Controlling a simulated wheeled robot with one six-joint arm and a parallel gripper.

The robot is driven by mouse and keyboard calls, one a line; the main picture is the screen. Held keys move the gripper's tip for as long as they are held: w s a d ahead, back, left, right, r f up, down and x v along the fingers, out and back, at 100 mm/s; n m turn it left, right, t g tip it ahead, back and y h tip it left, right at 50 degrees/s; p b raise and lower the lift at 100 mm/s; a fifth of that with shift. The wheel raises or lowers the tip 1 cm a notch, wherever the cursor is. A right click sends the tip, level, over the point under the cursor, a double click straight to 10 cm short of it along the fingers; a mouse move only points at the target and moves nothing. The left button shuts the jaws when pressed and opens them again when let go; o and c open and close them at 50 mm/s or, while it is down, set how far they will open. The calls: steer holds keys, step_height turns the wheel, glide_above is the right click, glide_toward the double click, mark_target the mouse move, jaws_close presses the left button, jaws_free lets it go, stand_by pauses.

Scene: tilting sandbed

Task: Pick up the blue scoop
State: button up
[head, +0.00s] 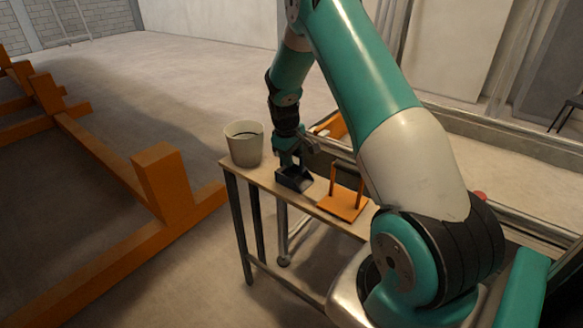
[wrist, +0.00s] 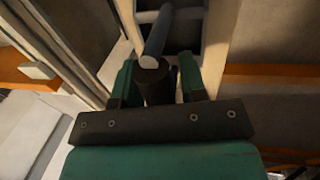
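The dark blue scoop (head: 294,179) sits on the narrow wooden table, between the bucket and the orange stand. My gripper (head: 289,153) points down, right above and behind the scoop in the head view. In the wrist view the scoop's blue handle (wrist: 158,36) runs up to its dark pan (wrist: 183,37), and the handle's pale end lies near the gap between my fingers (wrist: 158,82). The fingers are spread apart with space on both sides, and I see no contact with the handle. The exact height of the fingertips over the handle is unclear.
A grey-white bucket (head: 244,149) stands at the table's left end. An orange stand (head: 343,205) with uprights is right of the scoop. The wooden table (head: 264,178) is narrow, with metal rails behind it. Large orange beams (head: 165,182) lie on the floor at left.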

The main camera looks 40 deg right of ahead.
jaws_close()
step_height(320, 180, up, 20)
steer(key=b, duration=0.1)
stand_by(0.3)
